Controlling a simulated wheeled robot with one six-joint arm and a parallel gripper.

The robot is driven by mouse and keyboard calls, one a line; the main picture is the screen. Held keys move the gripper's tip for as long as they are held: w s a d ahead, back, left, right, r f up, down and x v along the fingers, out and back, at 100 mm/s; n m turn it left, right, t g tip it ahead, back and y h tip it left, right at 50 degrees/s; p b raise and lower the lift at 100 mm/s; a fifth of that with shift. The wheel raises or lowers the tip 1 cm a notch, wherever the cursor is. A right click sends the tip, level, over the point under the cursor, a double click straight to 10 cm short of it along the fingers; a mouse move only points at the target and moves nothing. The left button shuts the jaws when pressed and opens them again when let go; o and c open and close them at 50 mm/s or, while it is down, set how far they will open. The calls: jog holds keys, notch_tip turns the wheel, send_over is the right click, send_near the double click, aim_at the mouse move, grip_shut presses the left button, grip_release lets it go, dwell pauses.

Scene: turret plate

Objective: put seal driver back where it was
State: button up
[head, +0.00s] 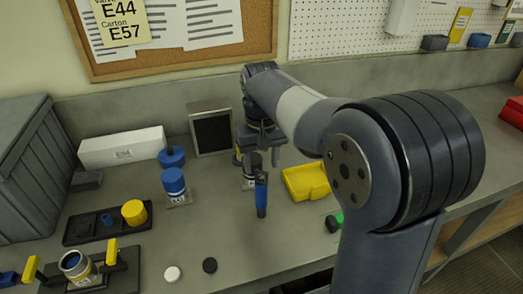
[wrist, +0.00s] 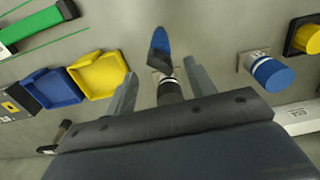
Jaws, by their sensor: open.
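A slim blue tool with a dark upper end (head: 261,197), which may be the seal driver, is upright just below and in front of my gripper (head: 262,152) in the head view. In the wrist view its blue part (wrist: 160,43) shows just beyond the fingertips. My gripper is open, with its two fingers apart (wrist: 160,88) in the wrist view. A dark cylinder with a white band (wrist: 170,91) shows between the fingers, beside a small label plate. In the head view this spot is mostly hidden behind the tool and gripper. I cannot tell whether the tool touches a finger.
A blue cylinder (head: 173,182) stands on a labelled plate to the left. A yellow bin (head: 306,181) is to the right. A black tray (head: 80,228) with a yellow cap (head: 134,212) lies left. White (head: 172,273) and black (head: 210,265) discs lie in front. A dark-screened frame (head: 211,131) stands behind.

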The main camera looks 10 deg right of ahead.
jog(key=shift+r, duration=1.9)
